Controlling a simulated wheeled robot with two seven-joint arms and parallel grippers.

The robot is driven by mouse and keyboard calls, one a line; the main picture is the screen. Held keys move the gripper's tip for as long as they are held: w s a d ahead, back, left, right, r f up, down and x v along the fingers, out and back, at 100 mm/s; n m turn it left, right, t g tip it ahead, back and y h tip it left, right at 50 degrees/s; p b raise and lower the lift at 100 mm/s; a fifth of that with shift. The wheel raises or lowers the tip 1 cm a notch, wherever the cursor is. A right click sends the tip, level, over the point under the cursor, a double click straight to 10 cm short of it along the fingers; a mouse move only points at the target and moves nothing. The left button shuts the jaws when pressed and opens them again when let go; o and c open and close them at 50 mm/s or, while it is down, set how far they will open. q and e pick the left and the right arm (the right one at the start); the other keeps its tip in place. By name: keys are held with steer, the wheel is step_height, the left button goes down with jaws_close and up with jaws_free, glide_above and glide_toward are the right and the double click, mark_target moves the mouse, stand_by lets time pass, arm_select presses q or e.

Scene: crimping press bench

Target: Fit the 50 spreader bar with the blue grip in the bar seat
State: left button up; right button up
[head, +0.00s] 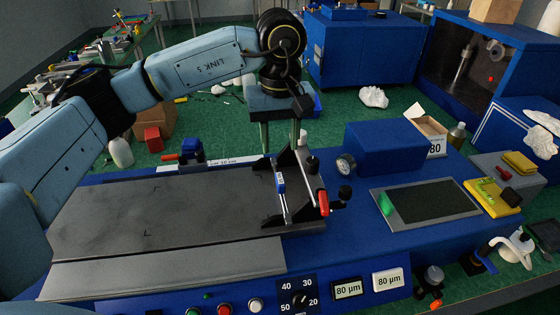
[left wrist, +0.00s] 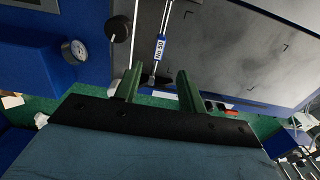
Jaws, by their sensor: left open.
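The 50 spreader bar is a thin metal rod with a blue grip (head: 281,182). It lies crosswise at the right end of the dark plate, along the black-sided carriage (head: 300,185). In the left wrist view the grip (left wrist: 160,47) shows the label "No 50". My left gripper (head: 280,140) points down behind the bar, open and empty. In the left wrist view its two green fingers (left wrist: 157,82) stand apart, with the grip beyond their tips. I cannot tell whether the bar's ends are seated. My right gripper is not in view.
A red-handled lever (head: 323,202) and black knobs stand at the carriage's right. A pressure gauge (head: 345,164) and blue housing (head: 385,148) are farther right. The dark plate (head: 160,210) is bare. Buttons and a dial (head: 298,298) line the front.

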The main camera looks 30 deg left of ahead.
arm_select(q)
steer(key=shift+r, duration=2.1)
